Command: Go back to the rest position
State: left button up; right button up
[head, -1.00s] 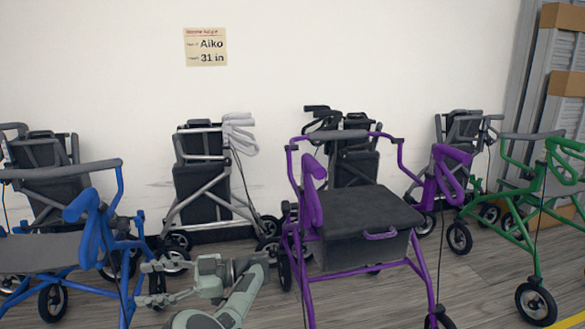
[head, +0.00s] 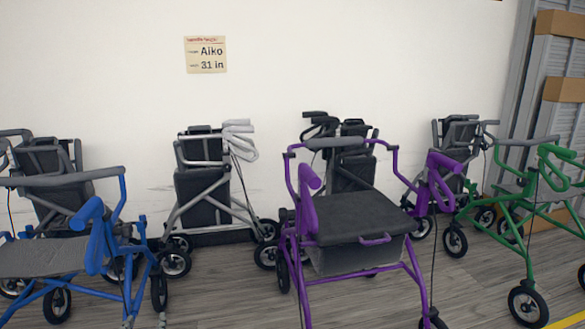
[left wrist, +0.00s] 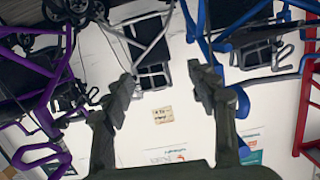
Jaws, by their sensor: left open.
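That view is upside down and shows walkers and the wall beyond the fingers. My right gripper is in neither view.
A blue walker (head: 75,178), a purple walker (head: 425,282) and a green walker (head: 525,262) stand in front. A silver-framed walker (head: 203,196) and several others line the wall. A note (head: 205,54) reads "Aiko 31 in". Cartons (head: 562,90) are at right.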

pick_arm(q)
jog(key=s+d+f+m+g, duration=0.1)
jog(key=s+d+f+g, duration=0.2)
jog(key=s, duration=0.8)
jog(key=s+d+f+m+g+h+p, duration=0.1)
jog(key=s+d+f+g, duration=0.2)
jog(key=s, duration=0.8)
jog(key=s+d+f+m+g+h, duration=0.1)
jog(key=s+d+f+m+g, duration=0.1)
jog(key=s, duration=0.8)
jog(key=d+f+g, duration=0.1)
jog(key=d+g, duration=0.1)
jog(key=g, duration=0.1)
jog(key=shift+s+g+p, duration=0.3)
jog(key=shift+s+p, duration=0.05)
jog(key=shift+s, duration=0.05)
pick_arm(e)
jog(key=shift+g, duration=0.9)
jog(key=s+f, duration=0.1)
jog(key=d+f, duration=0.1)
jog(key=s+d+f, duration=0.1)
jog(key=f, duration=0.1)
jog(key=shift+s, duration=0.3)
pick_arm(q)
jog(key=shift+d, duration=0.1)
